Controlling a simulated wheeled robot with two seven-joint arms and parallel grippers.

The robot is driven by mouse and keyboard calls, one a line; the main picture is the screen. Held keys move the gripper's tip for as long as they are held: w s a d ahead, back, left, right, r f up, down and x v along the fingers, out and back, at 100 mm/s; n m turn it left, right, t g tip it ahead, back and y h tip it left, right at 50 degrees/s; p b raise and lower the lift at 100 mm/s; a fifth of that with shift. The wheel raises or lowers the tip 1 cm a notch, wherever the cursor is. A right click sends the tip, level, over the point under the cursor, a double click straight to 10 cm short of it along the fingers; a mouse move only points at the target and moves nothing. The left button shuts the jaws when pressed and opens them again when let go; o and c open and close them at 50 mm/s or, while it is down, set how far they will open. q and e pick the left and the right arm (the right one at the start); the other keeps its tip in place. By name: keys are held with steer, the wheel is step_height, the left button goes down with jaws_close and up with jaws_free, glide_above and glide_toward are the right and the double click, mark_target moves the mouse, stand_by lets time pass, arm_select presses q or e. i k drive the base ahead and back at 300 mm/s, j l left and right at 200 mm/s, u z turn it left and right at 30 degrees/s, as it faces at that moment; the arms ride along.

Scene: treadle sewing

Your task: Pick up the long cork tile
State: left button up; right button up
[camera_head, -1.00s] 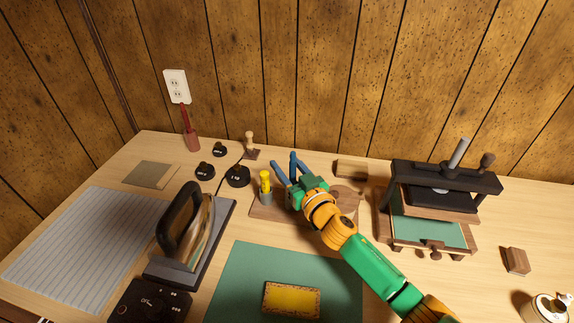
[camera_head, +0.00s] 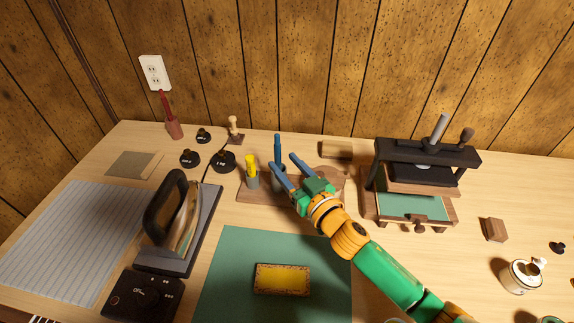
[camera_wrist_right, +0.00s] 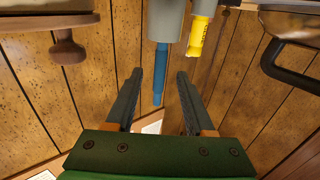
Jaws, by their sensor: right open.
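I cannot tell for sure which thing is the long cork tile. In the head view a rectangular piece with a yellow top and speckled cork-like edges (camera_head: 282,279) lies flat on the green mat (camera_head: 225,270). My left gripper is not in view.
An iron (camera_head: 174,220) stands left of the mat. A black-framed press (camera_head: 424,180) stands right. A tan block (camera_head: 337,149) lies near the wall.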

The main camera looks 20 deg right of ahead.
mark_target(275, 279)
steer(key=k, duration=1.5)
